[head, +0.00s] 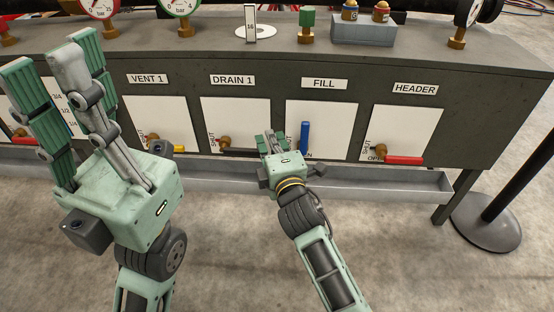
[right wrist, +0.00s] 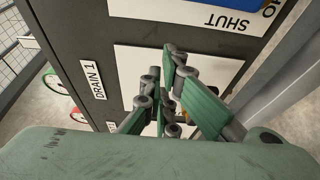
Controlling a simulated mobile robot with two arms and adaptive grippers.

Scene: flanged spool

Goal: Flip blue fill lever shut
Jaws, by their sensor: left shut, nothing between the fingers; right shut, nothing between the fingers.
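The blue fill lever (head: 304,137) stands upright on the white panel under the FILL label (head: 323,84). Its lower end and the lettering below are partly covered by my right gripper (head: 268,137). That gripper is shut and empty, just left of the lever and in front of the bench; I cannot tell whether it touches. In the right wrist view the right gripper (right wrist: 168,75) shows with its fingers in front of a white panel, and a blue strip shows near the SHUT lettering at the top. My left gripper (head: 50,65) is shut and empty, raised at the left.
A red lever (head: 403,160) lies level on the HEADER panel (head: 405,125) to the right. The DRAIN 1 panel (head: 240,112) is to the left. A grey trough (head: 400,185) runs along the bench's front below the panels. A post with a round base (head: 485,222) stands at right.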

